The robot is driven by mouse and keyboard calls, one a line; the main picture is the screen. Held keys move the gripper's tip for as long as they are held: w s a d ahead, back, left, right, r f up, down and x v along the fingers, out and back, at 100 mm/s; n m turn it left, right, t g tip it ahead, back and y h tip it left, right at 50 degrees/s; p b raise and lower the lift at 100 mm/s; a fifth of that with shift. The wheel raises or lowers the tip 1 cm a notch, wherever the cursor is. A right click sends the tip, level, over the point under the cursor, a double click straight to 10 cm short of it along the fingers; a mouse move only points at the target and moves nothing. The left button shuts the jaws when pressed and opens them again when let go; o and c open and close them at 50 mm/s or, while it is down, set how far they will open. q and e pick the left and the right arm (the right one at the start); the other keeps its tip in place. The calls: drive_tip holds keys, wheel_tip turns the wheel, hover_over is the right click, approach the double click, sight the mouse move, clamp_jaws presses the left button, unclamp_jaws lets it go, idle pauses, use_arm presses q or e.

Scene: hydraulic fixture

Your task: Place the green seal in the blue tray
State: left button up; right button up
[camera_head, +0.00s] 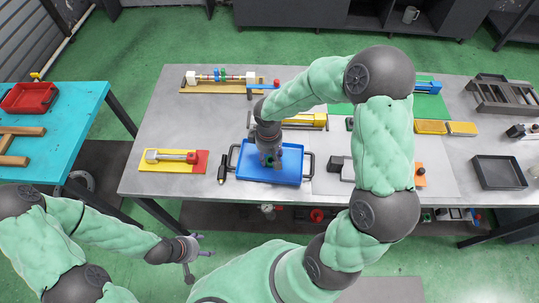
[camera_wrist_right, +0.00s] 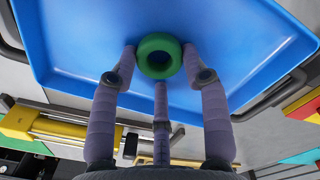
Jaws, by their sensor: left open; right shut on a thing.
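The green seal (camera_wrist_right: 160,56) is a thick ring with a dark hole. In the right wrist view it sits between the fingertips of my right gripper (camera_wrist_right: 159,60), which is shut on it, over the blue tray (camera_wrist_right: 60,50). I cannot tell whether the seal touches the tray floor. In the head view the blue tray (camera_head: 285,175) lies on the grey table with dark handles at both sides. My right gripper (camera_head: 268,158) reaches down over its left-middle part, where the seal is mostly hidden. My left gripper (camera_head: 193,249) is open and empty, below the table's front edge.
A yellow plate with a cylinder (camera_head: 172,158) lies left of the tray, with a black tool (camera_head: 223,168) between them. A yellow fixture (camera_head: 308,121) stands behind the tray. A dark empty tray (camera_head: 499,172) is at the far right. A teal table (camera_head: 60,125) stands at left.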

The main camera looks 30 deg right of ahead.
sight(269, 157)
drive_tip(key=shift+f, duration=0.25)
drive_tip(key=o, duration=0.9)
drive_tip(key=shift+r, duration=0.1)
drive_tip(key=shift+o, duration=0.2)
drive_tip(key=shift+r, duration=0.15)
drive_tip(key=shift+r, duration=0.35)
wheel_tip(269, 157, up, 11)
drive_tip(key=p, duration=0.3)
drive_tip(key=shift+a+r, duration=0.15)
